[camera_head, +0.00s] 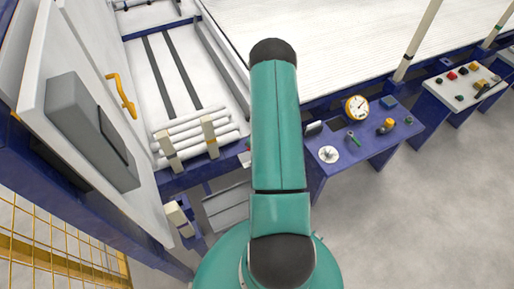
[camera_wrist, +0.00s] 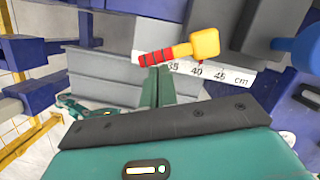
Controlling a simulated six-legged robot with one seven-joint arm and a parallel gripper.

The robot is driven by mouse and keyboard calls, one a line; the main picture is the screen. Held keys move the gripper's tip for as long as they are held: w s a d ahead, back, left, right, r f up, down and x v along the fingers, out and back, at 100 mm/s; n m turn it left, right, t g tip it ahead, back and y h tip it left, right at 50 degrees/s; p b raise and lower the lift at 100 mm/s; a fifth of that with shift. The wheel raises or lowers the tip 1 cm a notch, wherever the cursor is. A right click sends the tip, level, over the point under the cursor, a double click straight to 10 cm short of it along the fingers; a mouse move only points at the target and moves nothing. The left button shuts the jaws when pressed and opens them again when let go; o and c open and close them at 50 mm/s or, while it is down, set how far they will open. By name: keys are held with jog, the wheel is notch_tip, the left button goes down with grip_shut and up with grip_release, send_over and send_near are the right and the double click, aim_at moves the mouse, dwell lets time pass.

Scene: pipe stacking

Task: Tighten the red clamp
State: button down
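The clamp shows in the wrist view as a red ribbed grip (camera_wrist: 156,56) joined to a yellow block (camera_wrist: 205,43). It lies just above a white ruler (camera_wrist: 218,76) marked in cm. My gripper (camera_wrist: 157,70) has its two green fingers close together, with no clear gap between them. The fingertips are just below the red grip; I cannot tell whether they touch it. No part of the clamp is visible between the fingers. In the head view my arm hides the gripper, and I cannot make out the clamp.
Several white pipes (camera_head: 193,130) lie on a rack at the left. A white panel with a yellow handle (camera_head: 121,94) stands beside it. A blue table (camera_head: 365,150) with a dial gauge (camera_head: 357,108) is at the right. Grey blocks (camera_wrist: 105,75) and a blue rounded part (camera_wrist: 298,46) flank the ruler.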

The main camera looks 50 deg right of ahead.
jog(key=w+m, duration=0.1)
jog(key=m, duration=0.2)
jog(key=shift+w+a+h, duration=0.25)
jog(key=shift+w+h, duration=0.1)
jog(key=shift+h, duration=0.05)
jog(key=shift+w, duration=0.45)
jog(key=shift+a, duration=0.1)
